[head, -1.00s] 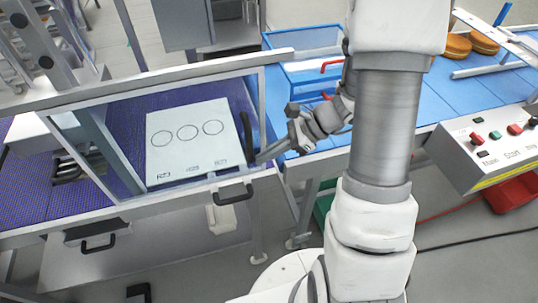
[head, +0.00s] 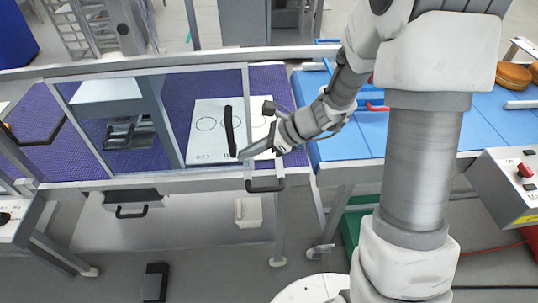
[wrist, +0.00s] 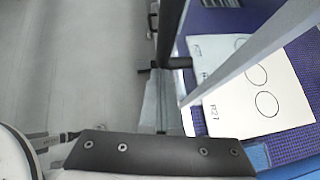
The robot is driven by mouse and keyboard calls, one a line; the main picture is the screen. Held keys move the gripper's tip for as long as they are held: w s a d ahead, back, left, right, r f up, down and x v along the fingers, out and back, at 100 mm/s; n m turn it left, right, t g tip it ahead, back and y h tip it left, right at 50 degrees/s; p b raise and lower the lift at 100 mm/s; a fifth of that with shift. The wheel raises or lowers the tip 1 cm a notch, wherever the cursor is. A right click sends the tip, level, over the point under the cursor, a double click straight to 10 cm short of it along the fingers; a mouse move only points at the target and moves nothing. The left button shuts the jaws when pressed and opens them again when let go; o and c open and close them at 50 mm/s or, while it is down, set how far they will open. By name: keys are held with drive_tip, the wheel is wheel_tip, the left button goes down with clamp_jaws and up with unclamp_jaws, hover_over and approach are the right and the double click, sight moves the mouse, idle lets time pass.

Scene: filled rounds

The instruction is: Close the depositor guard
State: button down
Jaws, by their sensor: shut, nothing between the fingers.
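The depositor guard is a clear panel in a grey metal frame (head: 247,90) on the front of the machine, with a black upright handle (head: 230,132). Its right-hand post stands in front of a white board with circles (head: 202,147), leaving the belt right of the post uncovered. My gripper (head: 243,155) is shut and empty, at the right of the handle's lower end. In the wrist view its shut fingers (wrist: 165,105) point towards a dark upright bar (wrist: 172,35), seemingly the handle. I cannot tell whether they touch it.
A purple belt (head: 85,167) runs under the guard. A blue table (head: 425,140) with buns (head: 512,76) stands right. A control box (head: 520,185) is at the right edge. A black handle (head: 265,188) juts from the lower front.

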sight(163, 139)
drive_tip(key=a+b, duration=0.3)
drive_tip(key=a, duration=2.1)
drive_tip(key=shift+a, duration=0.4)
drive_tip(key=shift+r, duration=0.1)
